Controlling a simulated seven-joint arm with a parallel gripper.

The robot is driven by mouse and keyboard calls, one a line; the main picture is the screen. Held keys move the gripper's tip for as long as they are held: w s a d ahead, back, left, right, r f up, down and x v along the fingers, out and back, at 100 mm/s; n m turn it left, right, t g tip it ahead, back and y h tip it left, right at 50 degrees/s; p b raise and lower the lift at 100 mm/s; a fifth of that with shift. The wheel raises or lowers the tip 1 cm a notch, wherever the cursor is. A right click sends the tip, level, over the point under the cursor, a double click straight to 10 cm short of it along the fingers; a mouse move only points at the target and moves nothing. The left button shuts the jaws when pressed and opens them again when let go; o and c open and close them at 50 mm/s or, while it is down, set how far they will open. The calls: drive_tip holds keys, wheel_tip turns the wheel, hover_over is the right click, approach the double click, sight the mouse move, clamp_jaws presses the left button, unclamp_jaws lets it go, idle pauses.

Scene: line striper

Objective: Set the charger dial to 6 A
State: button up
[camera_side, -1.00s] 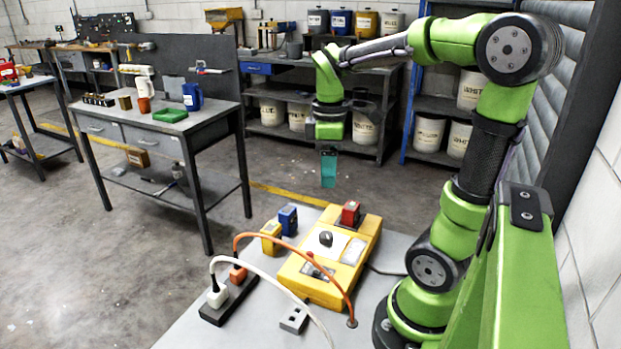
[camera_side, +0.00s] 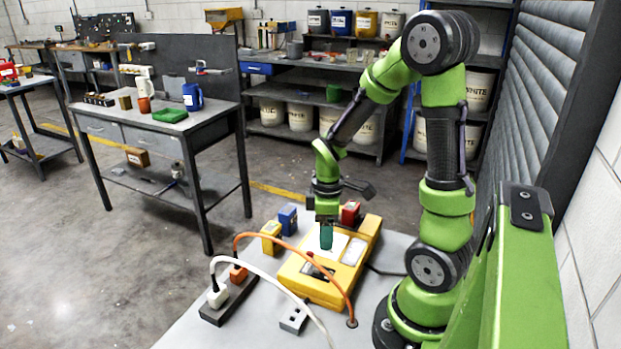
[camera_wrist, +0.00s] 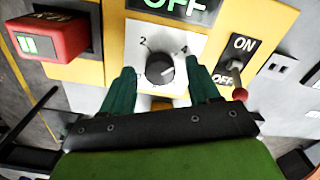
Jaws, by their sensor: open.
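The yellow charger (camera_side: 312,288) lies on the grey bench top in the side view. Its black dial (camera_wrist: 160,72) sits on a white plate (camera_wrist: 137,37) in the wrist view, with the numbers 2 and 4 readable. The lower part of the scale is hidden, and I cannot tell the pointer's setting for sure. My gripper (camera_wrist: 160,68) is open, with one teal finger on each side of the dial. I cannot tell if they touch it. In the side view my gripper (camera_side: 326,238) points down over the charger and hides the dial.
An ON/OFF toggle (camera_wrist: 237,78) with a red tip is close to the right finger. A dark display (camera_wrist: 165,8) reads OFF. A red block (camera_wrist: 50,37) stands at upper left. Orange (camera_side: 275,237) and white (camera_side: 262,278) cables arch over the bench near the charger.

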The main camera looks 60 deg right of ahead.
drive_tip(key=shift+f, duration=0.1)
drive_tip(key=c, duration=1)
drive_tip(key=shift+c, duration=0.2)
drive_tip(key=shift+m, duration=0.3)
drive_tip(key=m, duration=0.3)
drive_tip(key=shift+m, duration=0.3)
drive_tip(key=m, duration=0.4)
drive_tip(key=shift+m, duration=0.3)
drive_tip(key=m, duration=0.4)
drive_tip(key=shift+m, duration=2.5)
